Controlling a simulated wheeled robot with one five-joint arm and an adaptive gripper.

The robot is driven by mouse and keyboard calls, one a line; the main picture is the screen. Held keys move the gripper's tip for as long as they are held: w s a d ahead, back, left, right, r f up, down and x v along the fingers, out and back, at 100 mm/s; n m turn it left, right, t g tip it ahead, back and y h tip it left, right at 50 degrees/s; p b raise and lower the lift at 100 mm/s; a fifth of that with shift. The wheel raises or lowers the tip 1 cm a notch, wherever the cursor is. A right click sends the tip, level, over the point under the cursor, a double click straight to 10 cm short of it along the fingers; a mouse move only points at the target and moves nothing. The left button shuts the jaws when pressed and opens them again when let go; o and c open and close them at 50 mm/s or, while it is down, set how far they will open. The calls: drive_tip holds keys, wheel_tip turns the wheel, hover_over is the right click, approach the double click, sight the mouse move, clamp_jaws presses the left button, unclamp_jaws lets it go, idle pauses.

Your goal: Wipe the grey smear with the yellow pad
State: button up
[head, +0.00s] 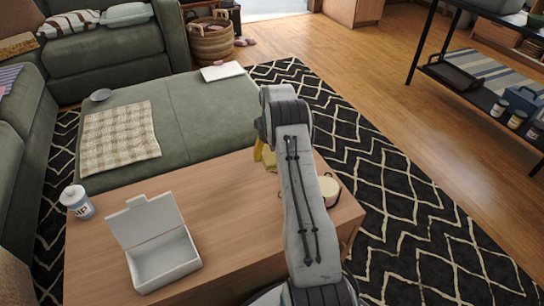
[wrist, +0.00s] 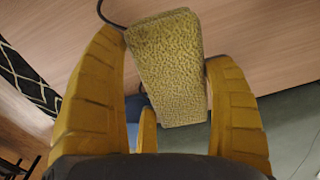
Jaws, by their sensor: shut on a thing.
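In the head view, a little yellow of my gripper (head: 266,156) shows beside my arm, over the far part of the wooden table (head: 225,210). The pad cannot be told apart from the fingers there. In the wrist view, bare wood (wrist: 255,45) lies behind the pad; I cannot tell whether they touch. I see no grey smear in either view; my arm hides part of the tabletop.
An open white box (head: 160,262) and a white labelled bottle (head: 77,202) stand on the table's left part. A cream round object (head: 330,190) is partly hidden by my arm. A green ottoman (head: 190,115) with a checked cloth (head: 118,138) adjoins behind. A dark cable-like curve (wrist: 105,16) shows in the wrist view.

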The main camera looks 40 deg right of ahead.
idle(0.3)
drive_tip(key=shift+r+p, duration=1.1)
drive_tip(key=shift+r, duration=0.4)
